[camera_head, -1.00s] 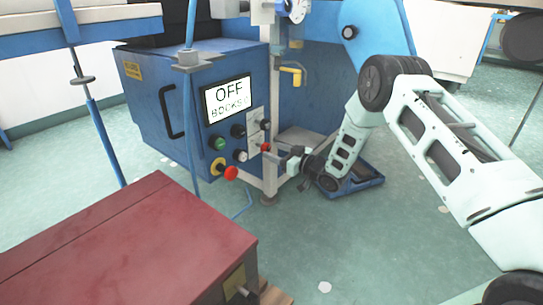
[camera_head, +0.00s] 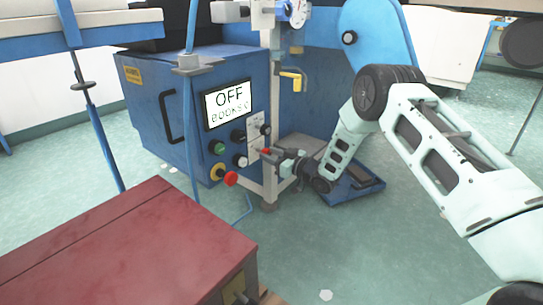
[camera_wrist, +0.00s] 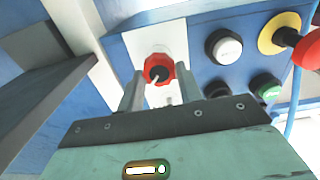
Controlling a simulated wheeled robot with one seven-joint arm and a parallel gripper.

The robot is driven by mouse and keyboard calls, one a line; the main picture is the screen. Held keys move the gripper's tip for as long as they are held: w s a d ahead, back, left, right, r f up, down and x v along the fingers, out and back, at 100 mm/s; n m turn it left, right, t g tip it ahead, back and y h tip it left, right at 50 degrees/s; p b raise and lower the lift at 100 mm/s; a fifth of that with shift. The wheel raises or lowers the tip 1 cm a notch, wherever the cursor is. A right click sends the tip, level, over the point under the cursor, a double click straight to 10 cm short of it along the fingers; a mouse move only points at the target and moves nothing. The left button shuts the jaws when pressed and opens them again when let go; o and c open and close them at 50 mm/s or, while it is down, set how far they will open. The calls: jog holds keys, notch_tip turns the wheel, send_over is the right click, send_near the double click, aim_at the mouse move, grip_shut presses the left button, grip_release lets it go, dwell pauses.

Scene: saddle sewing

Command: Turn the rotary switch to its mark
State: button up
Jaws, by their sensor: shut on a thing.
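The rotary switch (camera_wrist: 158,67) is a red knob with a dark centre on a white plate. In the wrist view it sits between my two finger tips, and the knob is partly hidden low down. My gripper (camera_wrist: 159,88) is shut on it, with one finger on each side. In the head view my gripper (camera_head: 275,154) reaches the switch (camera_head: 265,151) from the right, at the cabinet's right edge. The switch is small there, and I cannot make out its mark in either view. The screen (camera_head: 228,103) reads "OFF" above a second, less clear line.
The blue cabinet (camera_head: 150,110) carries a green button (camera_head: 218,148), a white button (camera_head: 240,160), a black knob (camera_head: 238,136) and a red mushroom button (camera_head: 230,179) close by. A blue tray (camera_head: 345,195) lies below my wrist. A red box (camera_head: 130,240) stands front left.

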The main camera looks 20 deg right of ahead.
jog(key=shift+n, duration=0.3)
jog(key=shift+s+f+n+p, duration=0.1)
jog(key=shift+n+p, duration=0.2)
jog(key=shift+n, duration=2.55)
jog(key=shift+s+f+n+p, duration=0.15)
jog(key=shift+n+p, duration=0.2)
jog(key=shift+n, duration=2.45)
jog(key=shift+w+f+n+p, duration=0.1)
jog(key=shift+n+p, duration=0.2)
jog(key=shift+n, duration=2.55)
jog(key=o, duration=1)
jog(key=shift+a+r, duration=0.1)
jog(key=p+v, duration=0.6)
jog(key=v, duration=1.1)
jog(key=shift+s, duration=0.2)
